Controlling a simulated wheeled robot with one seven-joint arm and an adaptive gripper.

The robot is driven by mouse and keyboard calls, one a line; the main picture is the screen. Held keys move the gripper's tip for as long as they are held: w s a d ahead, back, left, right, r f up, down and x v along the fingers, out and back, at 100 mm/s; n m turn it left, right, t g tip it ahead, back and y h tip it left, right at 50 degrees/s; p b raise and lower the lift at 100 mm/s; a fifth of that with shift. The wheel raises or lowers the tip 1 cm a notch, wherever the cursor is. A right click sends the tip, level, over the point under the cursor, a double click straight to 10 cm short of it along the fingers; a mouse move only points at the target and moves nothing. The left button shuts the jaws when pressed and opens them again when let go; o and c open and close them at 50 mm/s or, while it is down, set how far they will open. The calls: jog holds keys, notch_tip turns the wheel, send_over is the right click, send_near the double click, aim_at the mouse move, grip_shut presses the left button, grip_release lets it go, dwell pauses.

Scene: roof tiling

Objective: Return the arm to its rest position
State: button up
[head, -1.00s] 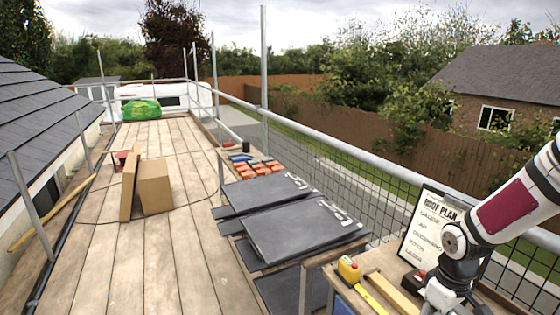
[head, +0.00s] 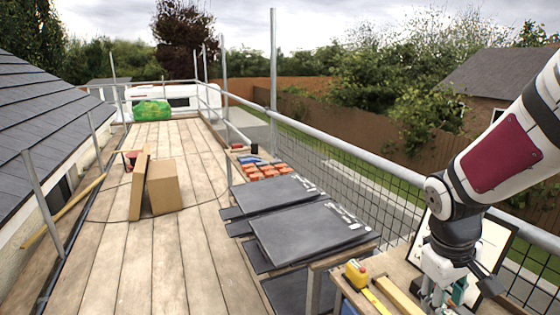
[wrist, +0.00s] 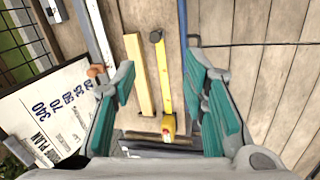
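In the head view my gripper (head: 442,288) hangs low over the workbench (head: 408,268) at the lower right, partly cut off by the picture's bottom edge. My arm comes in from the right edge and covers much of the roof plan board (head: 493,243). That board also shows at the left of the wrist view (wrist: 45,112).
A yellow tape measure (head: 356,273) and a wooden batten (head: 398,297) lie on the bench close to my gripper. Dark slates (head: 305,235) are stacked beside the guard rail. Cardboard boxes (head: 164,188) stand on the deck.

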jog(key=s+a+r+m+t+y, duration=0.2)
jog(key=s+a+r+t, duration=0.2)
jog(key=s+a+r, duration=0.7)
jog(key=shift+s+a+r+y, duration=0.4)
jog(key=shift+s+a, duration=0.3)
jog(key=shift+a, duration=0.55)
dwell(0.7)
